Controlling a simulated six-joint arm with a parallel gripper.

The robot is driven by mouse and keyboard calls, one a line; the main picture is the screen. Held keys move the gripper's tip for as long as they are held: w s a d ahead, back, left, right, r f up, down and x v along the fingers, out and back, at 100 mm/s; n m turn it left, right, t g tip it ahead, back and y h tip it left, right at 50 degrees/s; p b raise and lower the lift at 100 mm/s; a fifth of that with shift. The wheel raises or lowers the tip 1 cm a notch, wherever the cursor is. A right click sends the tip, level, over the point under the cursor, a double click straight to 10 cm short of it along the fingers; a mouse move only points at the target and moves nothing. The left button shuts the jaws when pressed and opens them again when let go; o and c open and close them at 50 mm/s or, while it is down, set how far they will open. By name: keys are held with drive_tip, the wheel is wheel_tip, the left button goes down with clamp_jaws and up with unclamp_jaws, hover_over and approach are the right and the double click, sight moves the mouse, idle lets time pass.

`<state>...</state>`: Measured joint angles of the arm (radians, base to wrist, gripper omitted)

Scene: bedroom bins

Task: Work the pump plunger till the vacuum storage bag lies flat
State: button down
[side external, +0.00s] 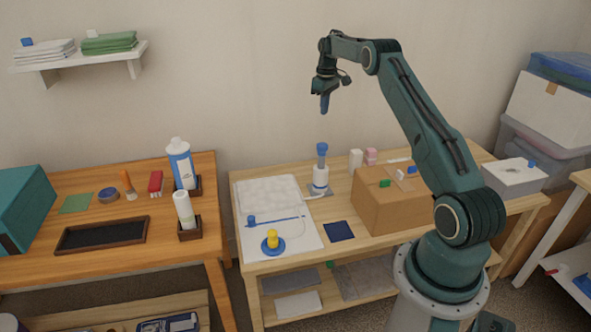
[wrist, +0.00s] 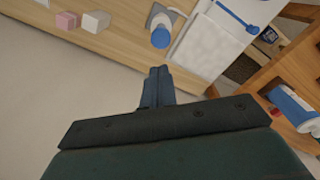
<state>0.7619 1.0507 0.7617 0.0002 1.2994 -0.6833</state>
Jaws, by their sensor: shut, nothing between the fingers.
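The pump (side external: 320,178) stands upright on the light wood table, a white cylinder with a blue plunger knob (side external: 322,149) on top. In the wrist view the blue knob (wrist: 160,38) shows beyond my fingertips. The vacuum storage bag (side external: 268,194) lies left of the pump and looks white and puffy at its back part. It also shows in the wrist view (wrist: 205,48). A hose seems to run from the pump's base toward the bag. My gripper (side external: 325,108) is shut and empty, pointing down above the pump, apart from the knob. Its closed fingers (wrist: 158,74) show in the wrist view.
A cardboard box (side external: 392,212) sits right of the pump. A blue disc with a yellow knob (side external: 272,240) and a dark blue square (side external: 339,231) lie near the front. Small white and pink blocks (side external: 371,156) stand behind. Bottles (side external: 180,165) stand on the left table.

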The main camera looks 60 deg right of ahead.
drive_tip(key=m, duration=0.2)
drive_tip(key=s+a+r+m+t+h, duration=0.1)
drive_tip(key=m, duration=0.2)
drive_tip(key=s+a+m+t+h, duration=0.1)
drive_tip(key=m, duration=0.2)
drive_tip(key=shift+s+a+r, duration=0.15)
drive_tip(key=shift+a+r, duration=0.05)
drive_tip(key=shift+r, duration=0.1)
drive_tip(key=shift+f, duration=0.1)
hover_over(323, 146)
wheel_tip(323, 146, down, 12)
drive_tip(key=shift+d+r, duration=0.15)
drive_tip(key=shift+r, duration=0.1)
drive_tip(key=shift+f, duration=0.95)
drive_tip(key=shift+f, duration=2.4)
drive_tip(key=shift+r, duration=0.1)
